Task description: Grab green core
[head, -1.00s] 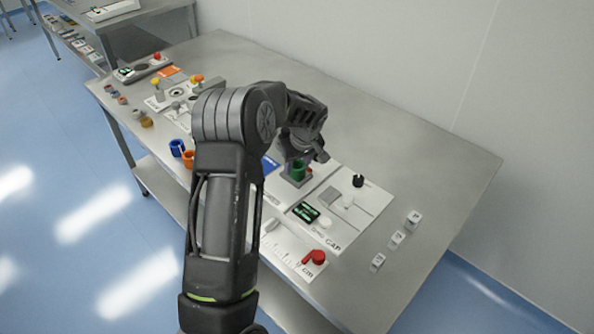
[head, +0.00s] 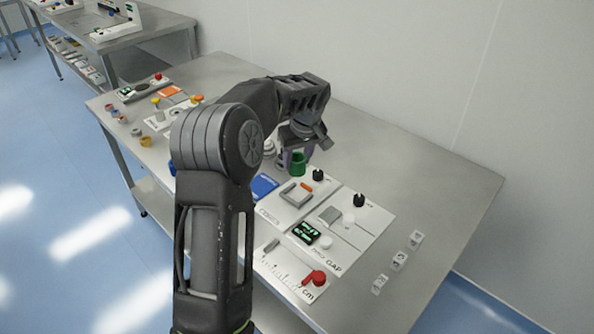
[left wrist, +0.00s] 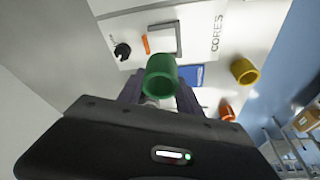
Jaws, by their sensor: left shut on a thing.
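The green core (head: 298,163) is a short hollow cylinder. My left gripper (head: 291,156) is shut on it, toward the back of the table. In the left wrist view the green core (left wrist: 161,77) sits between the two fingers (left wrist: 158,92), its open end showing. An orange core (left wrist: 228,111) and a yellow core (left wrist: 244,71) show to the right in that view. Whether the green core touches anything below cannot be told. My right gripper is not in view.
A white panel (head: 268,214) with a blue card (head: 264,186) lies in front of the gripper. A gap gauge panel (head: 374,222) and a ruler with a red knob (head: 314,278) lie right of it. Small white blocks (head: 400,260) stand farther right. The table's back right is clear.

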